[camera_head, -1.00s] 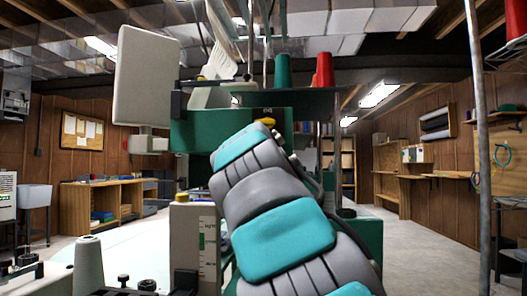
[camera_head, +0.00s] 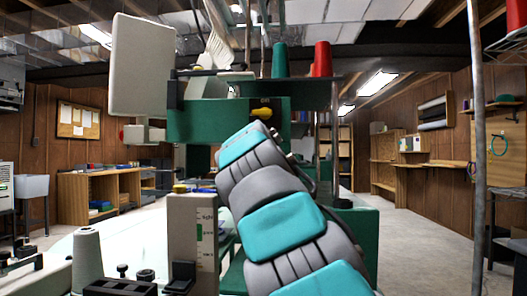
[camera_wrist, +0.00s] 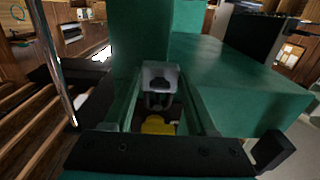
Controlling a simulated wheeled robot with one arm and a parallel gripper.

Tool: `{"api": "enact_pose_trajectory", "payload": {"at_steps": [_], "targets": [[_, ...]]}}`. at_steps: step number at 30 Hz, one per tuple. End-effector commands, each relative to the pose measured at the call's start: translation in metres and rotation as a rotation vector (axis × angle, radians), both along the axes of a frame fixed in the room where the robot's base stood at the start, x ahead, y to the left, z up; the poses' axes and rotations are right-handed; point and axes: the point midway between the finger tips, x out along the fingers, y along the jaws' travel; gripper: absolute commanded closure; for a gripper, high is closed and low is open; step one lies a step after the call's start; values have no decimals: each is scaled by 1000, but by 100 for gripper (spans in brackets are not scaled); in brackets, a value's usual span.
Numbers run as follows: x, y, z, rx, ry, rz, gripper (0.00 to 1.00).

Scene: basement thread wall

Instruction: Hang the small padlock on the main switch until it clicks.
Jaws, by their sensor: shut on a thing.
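The small padlock (camera_wrist: 160,76) shows in the wrist view, with a pale grey body and a U-shaped shackle pointing down in the picture. My gripper (camera_wrist: 158,88) is shut on it, its two green fingers on either side. A yellow part (camera_wrist: 157,125), which looks like the switch knob, lies just below the shackle in that view; I cannot tell whether they touch. In the head view the main switch (camera_head: 260,113) is a yellow knob under a small black label on the green machine. My arm ends just below it, and the gripper and padlock are hidden there.
The green machine housing (camera_wrist: 240,80) fills much of the wrist view close by. Red (camera_head: 322,59) and green (camera_head: 280,58) thread cones stand on its top shelf. A metal pole (camera_head: 479,150) stands at the right. Open floor (camera_head: 425,240) lies right of the machine.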

Motion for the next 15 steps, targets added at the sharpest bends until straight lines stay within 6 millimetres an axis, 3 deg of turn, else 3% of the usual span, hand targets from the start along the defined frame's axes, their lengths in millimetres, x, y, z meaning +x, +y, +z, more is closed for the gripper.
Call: {"api": "enact_pose_trajectory", "payload": {"at_steps": [15], "targets": [[0,0,-4,0,-1,0,99]]}}
